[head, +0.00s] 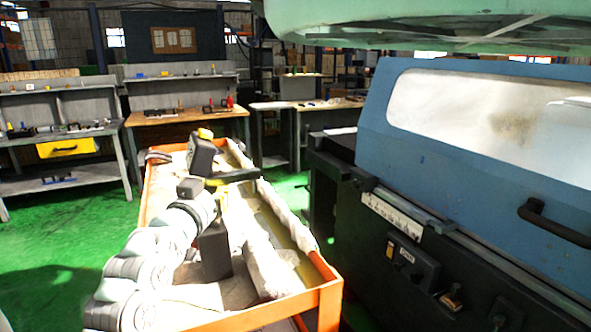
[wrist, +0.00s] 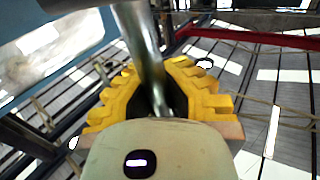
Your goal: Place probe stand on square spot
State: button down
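In the wrist view, my gripper (wrist: 155,75) has two yellow stepped fingers closed around a shiny metal rod (wrist: 140,38). The rod looks like the post of the probe stand; it runs up and out of the top of that view, so its ends are hidden. In the head view, my pale arm reaches up from the lower left over the orange cart. A dark block (head: 215,250) shows beside the arm there, and I cannot tell whether it belongs to the stand. I cannot make out a square spot in either view.
The orange-rimmed cart (head: 330,297) carries a dark container with a yellow top (head: 202,157) and pale wrapped material. The blue grinder (head: 470,130) with a window and black handle fills the right side. Workbenches (head: 185,115) stand behind. Green floor (head: 60,225) is open at left.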

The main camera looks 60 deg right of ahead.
jog(key=shift+r, duration=0.15)
jog(key=c, duration=1.1)
grip_release()
jog(key=shift+c, duration=0.2)
jog(key=p+v, duration=0.2)
jog(key=v, duration=1)
jog(key=o, duration=1.1)
jog(key=shift+o, duration=0.2)
